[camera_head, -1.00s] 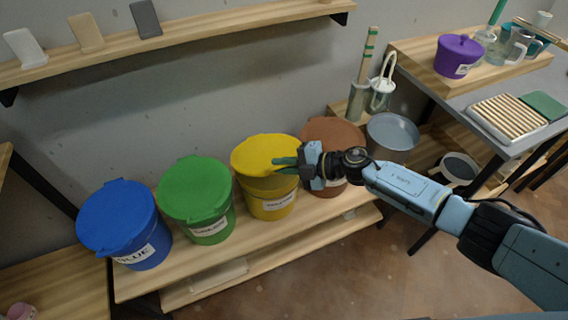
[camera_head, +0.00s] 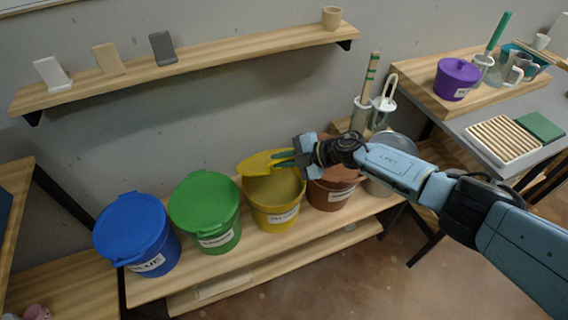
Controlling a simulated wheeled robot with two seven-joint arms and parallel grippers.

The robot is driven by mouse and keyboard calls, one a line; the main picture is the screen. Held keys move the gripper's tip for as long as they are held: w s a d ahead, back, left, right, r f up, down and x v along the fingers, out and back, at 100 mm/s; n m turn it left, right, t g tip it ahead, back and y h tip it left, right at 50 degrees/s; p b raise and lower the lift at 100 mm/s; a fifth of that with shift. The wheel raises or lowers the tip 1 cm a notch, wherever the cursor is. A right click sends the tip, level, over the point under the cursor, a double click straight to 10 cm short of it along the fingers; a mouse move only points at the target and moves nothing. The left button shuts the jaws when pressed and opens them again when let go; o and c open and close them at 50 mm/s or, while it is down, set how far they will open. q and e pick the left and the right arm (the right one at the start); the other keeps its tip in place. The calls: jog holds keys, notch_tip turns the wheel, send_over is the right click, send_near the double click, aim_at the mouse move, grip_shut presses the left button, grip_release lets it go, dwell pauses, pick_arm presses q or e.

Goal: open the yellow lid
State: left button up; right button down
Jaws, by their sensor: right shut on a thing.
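The yellow bucket (camera_head: 272,205) stands on the wooden bench between the green and brown buckets. Its yellow lid (camera_head: 258,164) is tilted up, and the bucket's dull yellow inside shows below it. My right gripper (camera_head: 284,158) comes in from the right and is shut on the lid's right edge, with its green fingertips at the lid. My left gripper is not in view.
A blue bucket (camera_head: 136,232) and a green bucket (camera_head: 205,210) stand to the left with lids on. A brown bucket (camera_head: 331,190) stands to the right, partly behind my gripper. A wall shelf (camera_head: 200,59) runs above.

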jog(key=shift+w+r, duration=0.25)
jog(key=shift+r, duration=0.05)
jog(key=c, duration=1.5)
grip_release()
jog(key=p+v, duration=0.3)
jog(key=v, duration=1)
jog(key=shift+d, duration=0.1)
